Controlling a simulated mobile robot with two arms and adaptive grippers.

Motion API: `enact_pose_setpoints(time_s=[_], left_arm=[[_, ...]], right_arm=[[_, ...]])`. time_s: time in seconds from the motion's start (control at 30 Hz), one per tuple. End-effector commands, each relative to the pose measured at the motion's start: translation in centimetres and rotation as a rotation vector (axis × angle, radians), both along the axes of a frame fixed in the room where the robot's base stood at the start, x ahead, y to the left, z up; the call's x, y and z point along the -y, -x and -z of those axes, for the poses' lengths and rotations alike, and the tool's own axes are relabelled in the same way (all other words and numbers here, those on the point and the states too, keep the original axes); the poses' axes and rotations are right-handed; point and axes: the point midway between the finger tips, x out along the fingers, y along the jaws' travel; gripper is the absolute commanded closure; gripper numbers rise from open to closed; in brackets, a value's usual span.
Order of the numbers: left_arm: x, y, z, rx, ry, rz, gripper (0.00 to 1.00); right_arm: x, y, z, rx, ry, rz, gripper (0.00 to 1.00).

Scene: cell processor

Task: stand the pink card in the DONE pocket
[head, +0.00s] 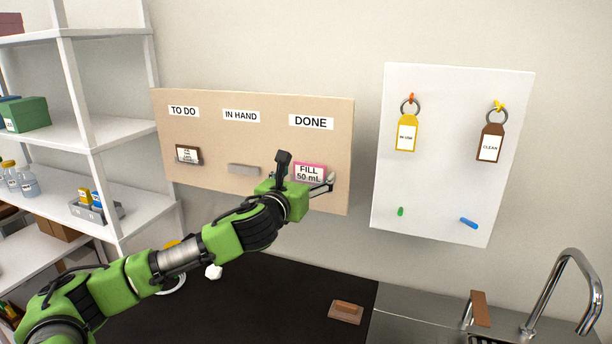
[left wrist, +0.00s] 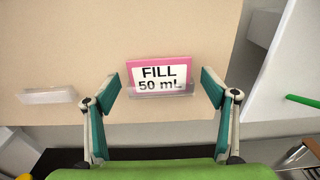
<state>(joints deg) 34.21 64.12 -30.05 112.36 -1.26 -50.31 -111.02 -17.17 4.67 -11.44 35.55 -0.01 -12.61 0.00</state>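The pink card (head: 309,170), lettered "FILL 50 mL", stands upright at the DONE label (head: 311,122) on the tan board. In the left wrist view the pink card (left wrist: 160,72) has its lower edge behind the clear lip of the DONE pocket (left wrist: 160,94). My left gripper (head: 322,188) is in front of that pocket. In the wrist view its fingers (left wrist: 160,87) are spread apart, one on each side of the card, with visible gaps. The wrist partly covers the pocket in the head view. My right gripper is not in view.
The IN HAND pocket (head: 243,170) is empty; a brown card (head: 188,154) stands under TO DO. A white board (head: 447,180) with two hanging tags and pegs is to the right. A brown block (head: 346,312) lies on the black counter; shelves stand left, a tap right.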

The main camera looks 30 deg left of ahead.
Motion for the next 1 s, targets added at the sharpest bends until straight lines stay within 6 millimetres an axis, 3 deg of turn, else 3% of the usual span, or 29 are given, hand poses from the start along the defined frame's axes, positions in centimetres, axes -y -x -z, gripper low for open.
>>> enact_pose_setpoints(time_s=[0.37, 0.8, 1.0], left_arm=[[0.2, 1.2, -0.2, 0.002, -0.005, 0.000, 0.23], [2.2, 8.9, -0.4, -0.003, -0.007, 0.003, 0.23], [2.5, 10.9, -0.6, -0.001, -0.004, -0.001, 0.23]], right_arm=[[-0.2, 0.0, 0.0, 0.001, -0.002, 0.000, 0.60], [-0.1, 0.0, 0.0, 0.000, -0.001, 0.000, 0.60], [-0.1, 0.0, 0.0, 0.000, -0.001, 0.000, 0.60]])
